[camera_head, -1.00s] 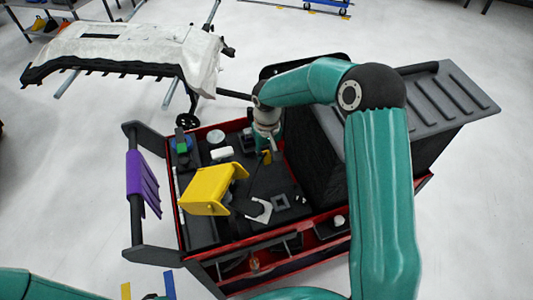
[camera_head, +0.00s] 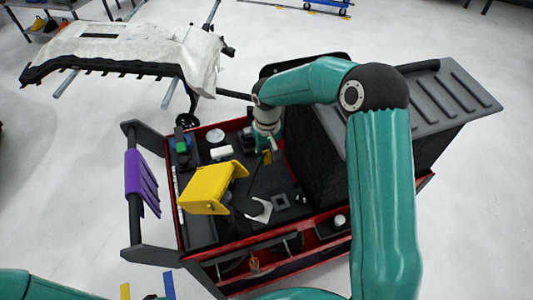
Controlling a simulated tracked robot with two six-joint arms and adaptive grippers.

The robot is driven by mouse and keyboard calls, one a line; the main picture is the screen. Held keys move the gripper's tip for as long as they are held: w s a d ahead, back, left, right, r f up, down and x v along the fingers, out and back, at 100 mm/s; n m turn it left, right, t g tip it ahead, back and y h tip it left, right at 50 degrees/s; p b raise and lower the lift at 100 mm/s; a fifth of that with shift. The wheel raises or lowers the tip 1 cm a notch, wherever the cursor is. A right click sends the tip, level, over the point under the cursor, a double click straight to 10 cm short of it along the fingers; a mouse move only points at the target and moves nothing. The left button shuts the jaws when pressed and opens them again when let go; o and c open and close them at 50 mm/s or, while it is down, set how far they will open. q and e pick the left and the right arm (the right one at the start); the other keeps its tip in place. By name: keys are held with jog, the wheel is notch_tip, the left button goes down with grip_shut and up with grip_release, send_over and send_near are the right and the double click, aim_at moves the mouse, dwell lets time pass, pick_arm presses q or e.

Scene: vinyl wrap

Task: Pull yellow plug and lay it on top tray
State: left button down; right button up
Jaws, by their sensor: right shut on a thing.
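A small yellow plug (camera_head: 267,157) shows just below my right gripper (camera_head: 266,147), over the dark top tray (camera_head: 280,182) of the red cart. The gripper points down and is shut on the yellow plug; its fingertips are small and partly hidden by my arm. A thin dark cord (camera_head: 256,172) runs down the tray near the plug. Whether the plug touches the tray I cannot tell. My left gripper is not in view; only a bit of teal arm shows at the bottom left.
A larger yellow device (camera_head: 211,188) stands on the tray to the left. White round and roll-shaped items lie behind it. A black case (camera_head: 325,155) rises right of the gripper. Purple sheets (camera_head: 141,183) hang on the left handle. A white bumper (camera_head: 130,50) stands on a rack behind.

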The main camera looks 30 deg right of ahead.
jog(key=shift+f+b, duration=0.6)
dwell(0.4)
jog(key=o, duration=1)
notch_tip(320, 180, up, 12)
jog(key=shift+f, duration=0.1)
dwell(0.4)
notch_tip(320, 180, down, 12)
jog(key=shift+r, duration=0.15)
jog(key=shift+r+p, duration=0.4)
jog(key=shift+p, duration=0.05)
